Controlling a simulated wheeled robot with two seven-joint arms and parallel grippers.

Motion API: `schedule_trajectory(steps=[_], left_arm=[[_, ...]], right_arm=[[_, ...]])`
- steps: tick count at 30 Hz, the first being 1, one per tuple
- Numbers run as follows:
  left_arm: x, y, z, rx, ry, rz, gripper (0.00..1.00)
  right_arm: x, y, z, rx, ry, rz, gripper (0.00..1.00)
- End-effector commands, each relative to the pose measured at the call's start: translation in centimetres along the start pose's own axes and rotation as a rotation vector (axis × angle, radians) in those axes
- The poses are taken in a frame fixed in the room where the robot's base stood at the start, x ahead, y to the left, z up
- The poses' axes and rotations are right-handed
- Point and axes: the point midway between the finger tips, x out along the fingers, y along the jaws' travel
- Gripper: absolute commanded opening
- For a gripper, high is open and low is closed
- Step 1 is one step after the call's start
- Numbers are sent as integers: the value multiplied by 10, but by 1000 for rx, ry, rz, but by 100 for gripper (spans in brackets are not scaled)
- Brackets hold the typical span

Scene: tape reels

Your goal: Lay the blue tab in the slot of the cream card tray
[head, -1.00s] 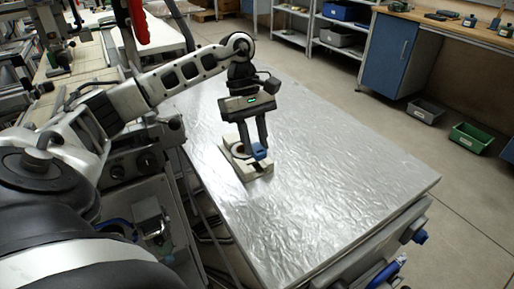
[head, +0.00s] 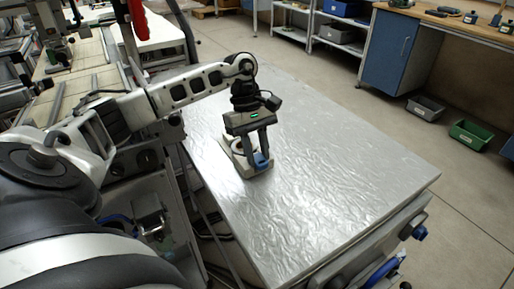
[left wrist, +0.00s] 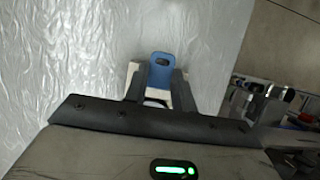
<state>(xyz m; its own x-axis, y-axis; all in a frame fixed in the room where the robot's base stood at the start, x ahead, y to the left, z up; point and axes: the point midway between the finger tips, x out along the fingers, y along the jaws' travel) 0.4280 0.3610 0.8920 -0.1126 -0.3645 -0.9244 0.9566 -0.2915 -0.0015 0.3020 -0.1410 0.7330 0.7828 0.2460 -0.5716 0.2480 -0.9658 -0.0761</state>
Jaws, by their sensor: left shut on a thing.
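The blue tab (head: 261,159) is between the fingertips of my left gripper (head: 258,161), at the front right part of the cream card tray (head: 246,169). In the left wrist view the blue tab (left wrist: 161,70) shows as a flat piece with a dark oblong hole, over the cream tray (left wrist: 131,77). My left gripper (left wrist: 158,82) is shut on the tab. The tab is low at the tray; whether it is in the slot I cannot tell, as the fingers hide part of it. My right gripper is not in view.
The tray stands near the left edge of a silvery, crinkled tabletop (head: 340,200), with wide clear room to its right. Grey (head: 425,108) and green (head: 470,134) bins stand on the floor beyond the table.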

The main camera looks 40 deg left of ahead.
Motion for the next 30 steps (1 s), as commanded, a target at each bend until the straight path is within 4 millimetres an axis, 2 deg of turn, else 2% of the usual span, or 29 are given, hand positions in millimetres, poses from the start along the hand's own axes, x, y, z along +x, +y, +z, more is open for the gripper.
schedule_trajectory(steps=[5,6,8,16,21,22,30], left_arm=[[3,0,-1,0,0,0,5],[3,0,-1,0,0,-1,31],[3,0,-1,-1,0,-2,48],[3,-1,-1,-1,0,-5,48],[-14,-1,6,-1,0,-4,48],[-15,0,4,-1,2,-1,48],[-77,1,3,0,1,5,48]], right_arm=[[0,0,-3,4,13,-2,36],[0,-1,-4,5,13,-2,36],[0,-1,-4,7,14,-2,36],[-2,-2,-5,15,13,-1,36],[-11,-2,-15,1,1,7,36],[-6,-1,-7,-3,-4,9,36],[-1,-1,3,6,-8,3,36]])
